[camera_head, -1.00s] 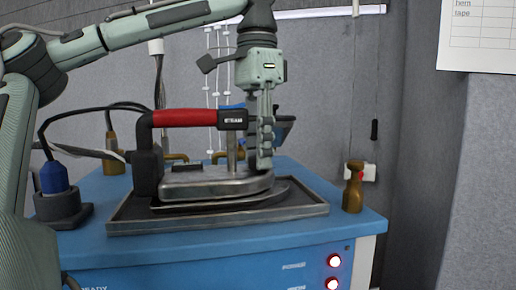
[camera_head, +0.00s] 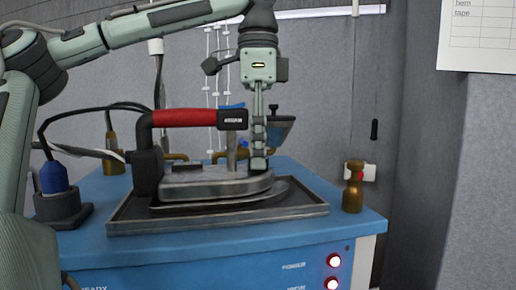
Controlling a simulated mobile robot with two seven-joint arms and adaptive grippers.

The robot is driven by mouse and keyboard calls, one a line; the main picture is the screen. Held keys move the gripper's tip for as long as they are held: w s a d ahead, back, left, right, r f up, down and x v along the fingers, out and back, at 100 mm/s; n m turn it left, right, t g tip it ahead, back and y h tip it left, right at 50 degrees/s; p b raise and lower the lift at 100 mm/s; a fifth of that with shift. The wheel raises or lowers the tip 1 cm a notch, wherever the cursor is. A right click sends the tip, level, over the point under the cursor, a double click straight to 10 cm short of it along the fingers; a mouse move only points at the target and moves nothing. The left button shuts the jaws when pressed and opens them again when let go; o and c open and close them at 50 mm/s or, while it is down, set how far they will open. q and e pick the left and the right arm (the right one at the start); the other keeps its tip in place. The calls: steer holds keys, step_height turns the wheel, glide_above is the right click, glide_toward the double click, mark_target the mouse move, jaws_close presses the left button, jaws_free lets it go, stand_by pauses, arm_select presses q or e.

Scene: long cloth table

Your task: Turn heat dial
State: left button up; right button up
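A steam iron with a red handle (camera_head: 185,117) and a grey metal body (camera_head: 215,186) rests flat in a dark shallow tray (camera_head: 130,222). A black label block sits at the front end of the handle, with a metal post (camera_head: 231,155) below it. My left gripper (camera_head: 259,167) points straight down at the front part of the iron, just right of the post. Its fingers overlap in this view, so their opening and any contact are unclear. I cannot make out the heat dial clearly; the fingers may hide it. My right gripper is out of view.
The tray stands on a blue workstation (camera_head: 200,255) with two lit red buttons (camera_head: 333,261). A brown bottle-like piece (camera_head: 353,188) stands at its right edge. A blue plug in a dark holder (camera_head: 60,205) is at left. Cables run behind the iron.

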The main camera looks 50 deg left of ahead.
arm_select(q)
steer(key=shift+o, duration=1.2)
steer(key=shift+r, duration=0.1)
step_height(320, 180, up, 12)
steer(key=shift+w, duration=0.1)
